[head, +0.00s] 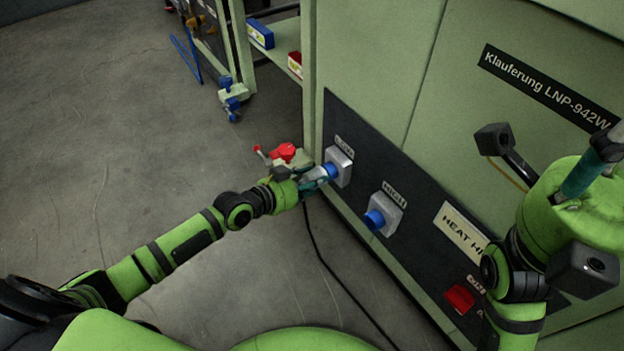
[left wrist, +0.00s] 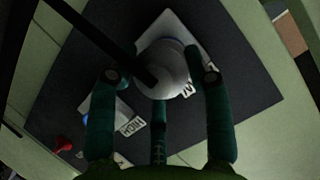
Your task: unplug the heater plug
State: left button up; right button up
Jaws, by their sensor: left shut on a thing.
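The heater plug (left wrist: 172,72) shows in the left wrist view as a pale rounded body with a thick black cable (left wrist: 100,38). My left gripper (head: 320,175) is shut on it, with teal fingers on both sides of the plug in the left wrist view (left wrist: 160,78). The plug is against a grey socket (head: 344,164) on the dark panel; in the head view the fingers largely hide it. Whether it is fully seated I cannot tell. The cable (head: 327,268) hangs to the floor. Teal fingers of my right gripper (head: 590,165) show at the right edge, partly cut off.
A second grey socket (head: 388,212) with a blue front, labelled HIGH, sits to the right on the dark panel (head: 420,262). A red part (head: 460,298) is lower on the panel. The green cabinet (head: 440,60) fills the right.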

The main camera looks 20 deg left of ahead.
pick_arm(q)
jog(key=shift+s+a+r, duration=0.3)
jog(key=shift+s+a, duration=0.2)
jog(key=shift+a, duration=0.2)
jog(key=shift+s+a+f+p, duration=0.1)
jog(key=shift+s+a+p, duration=0.1)
jog(key=shift+s+a, duration=0.25)
jog(key=shift+s+a+f+p, duration=0.1)
jog(key=shift+s+a+p, duration=0.1)
jog(key=shift+s, duration=0.45)
jog(key=shift+s, duration=0.1)
jog(key=shift+s+a, duration=0.2)
jog(key=shift+s, duration=0.1)
jog(key=s+a+p, duration=0.1)
jog(key=s+a, duration=0.4)
jog(key=s, duration=0.2)
jog(key=shift+a+p, duration=0.25)
jog(key=shift+p, duration=0.15)
